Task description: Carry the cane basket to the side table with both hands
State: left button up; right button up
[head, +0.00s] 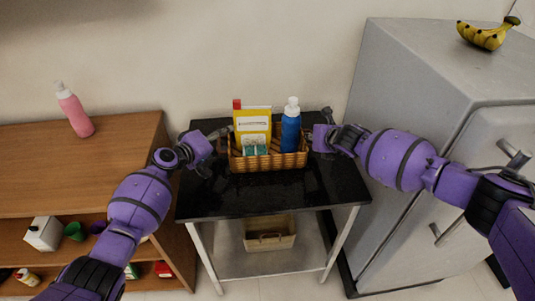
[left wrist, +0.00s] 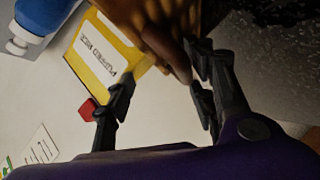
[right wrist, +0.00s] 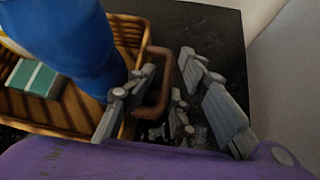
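The cane basket (head: 268,162) sits on the black-topped side table (head: 270,197), holding a yellow box (head: 252,127), a blue bottle (head: 290,130) and a small teal box (head: 255,148). My left gripper (head: 214,142) is at the basket's left end. In the left wrist view its fingers (left wrist: 160,92) are spread, with the brown handle (left wrist: 178,62) near the right finger. My right gripper (head: 325,134) is at the right end. In the right wrist view its fingers (right wrist: 170,98) are apart, with the looped handle (right wrist: 160,85) between them. I cannot tell whether they touch it.
A grey fridge (head: 410,110) with bananas (head: 487,36) on top stands close on the right. A wooden shelf (head: 75,165) with a pink bottle (head: 74,110) is on the left. Another basket (head: 269,234) is on the table's lower shelf. The tabletop front is clear.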

pick_arm(q)
jog(key=shift+a, duration=0.1)
pick_arm(e)
jog(key=shift+d, duration=0.25)
pick_arm(q)
jog(key=shift+a, duration=0.1)
jog(key=shift+s+a, duration=0.1)
jog(key=shift+s, duration=0.05)
jog(key=v, duration=0.7)
jog(key=shift+s+r, duration=0.15)
jog(key=shift+s, duration=0.05)
pick_arm(e)
jog(key=v, duration=1.2)
pick_arm(q)
jog(key=shift+a, duration=0.1)
pick_arm(e)
jog(key=shift+s+f, duration=0.1)
